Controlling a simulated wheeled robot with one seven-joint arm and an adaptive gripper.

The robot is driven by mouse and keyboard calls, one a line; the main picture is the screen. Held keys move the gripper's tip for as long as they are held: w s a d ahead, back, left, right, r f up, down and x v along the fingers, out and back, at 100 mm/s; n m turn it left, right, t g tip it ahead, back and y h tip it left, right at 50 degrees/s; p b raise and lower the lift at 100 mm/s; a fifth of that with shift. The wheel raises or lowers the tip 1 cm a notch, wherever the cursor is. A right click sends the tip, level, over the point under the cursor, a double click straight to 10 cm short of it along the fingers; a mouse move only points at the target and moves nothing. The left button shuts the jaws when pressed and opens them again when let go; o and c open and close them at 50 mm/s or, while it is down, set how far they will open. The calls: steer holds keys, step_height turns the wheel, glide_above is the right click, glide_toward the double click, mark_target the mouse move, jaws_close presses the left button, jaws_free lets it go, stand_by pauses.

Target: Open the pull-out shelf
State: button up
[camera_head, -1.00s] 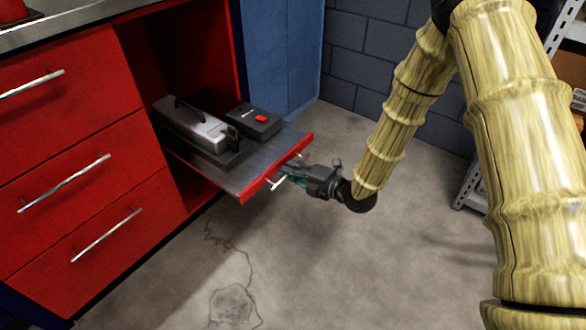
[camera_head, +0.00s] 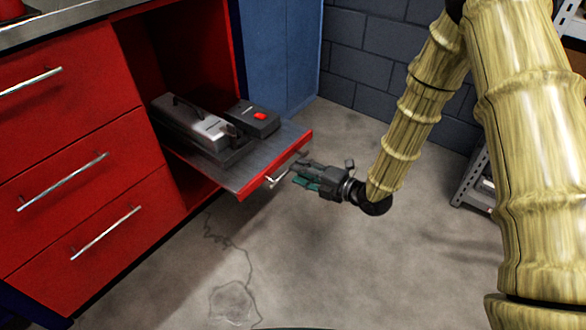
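The pull-out shelf (camera_head: 222,173) is a grey metal board with a red front edge. It stands well out of the opening in the red cabinet. Its silver handle (camera_head: 278,179) shows at the front edge. My gripper (camera_head: 297,178) is just to the right of the handle, with its fingers pointing left toward it. The fingers look parted, with nothing between them, and a small gap seems to separate them from the handle.
A grey metal device (camera_head: 193,125) and a black box with a red button (camera_head: 252,117) sit on the shelf. Red drawers (camera_head: 75,165) are on the left. A blue panel (camera_head: 280,55) stands behind. The concrete floor (camera_head: 330,265) in front is clear.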

steer(key=v, duration=0.7)
steer(key=shift+s+d, duration=0.15)
steer(key=shift+d, duration=0.2)
steer(key=shift+r, duration=0.1)
steer(key=s+d+f+m+g+h, duration=0.2)
steer(key=s+d+f+m+h, duration=0.15)
steer(key=s+f+m, duration=0.45)
steer(key=s+d+f+m+g+h, duration=0.15)
steer(key=s+f+m+h, duration=0.25)
steer(key=f+m, duration=0.5)
steer(key=s+d+f+m+g+h, duration=0.2)
steer(key=s+d+f+m, duration=0.15)
steer(key=s, duration=0.45)
steer(key=s+d+f+m+g+h, duration=0.1)
steer(key=s+d+f+m+g, duration=0.15)
steer(key=s+m, duration=0.35)
steer(key=s+d+f+m+g+h, duration=0.2)
steer(key=s+f+m, duration=0.15)
steer(key=s, duration=0.55)
step_height(320, 180, up, 35)
steer(key=n+p, duration=0.1)
steer(key=p, duration=3.5)
steer(key=shift+w+a, duration=0.1)
steer(key=shift+w, duration=0.05)
